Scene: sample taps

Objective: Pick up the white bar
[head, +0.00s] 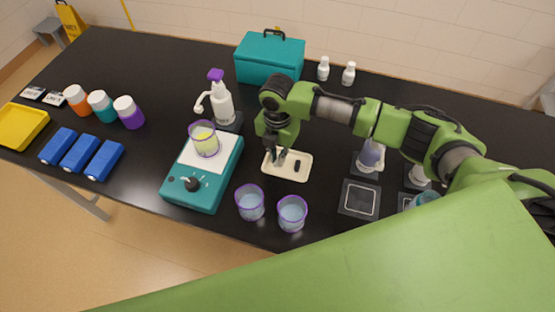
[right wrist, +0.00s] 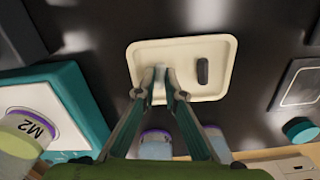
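A cream tray (head: 305,164) lies on the black table, right of the teal device; it also shows in the right wrist view (right wrist: 215,90). A dark bar lies in its right half. The white bar (right wrist: 160,72) is at the tray's left half, mostly hidden between my fingertips, low over the tray floor. My right gripper (head: 275,160) points down into the tray. In the right wrist view its fingers (right wrist: 161,82) are close together, one on each side of the white bar, and appear shut on it. My left gripper is not in view.
The teal device (head: 213,184) with a yellow-filled cup (head: 205,140) stands left of the tray. Two purple-rimmed cups (head: 250,203) (head: 292,213) stand in front. A teal box (head: 270,58) is behind. A dark square pad (head: 360,199) lies to the right.

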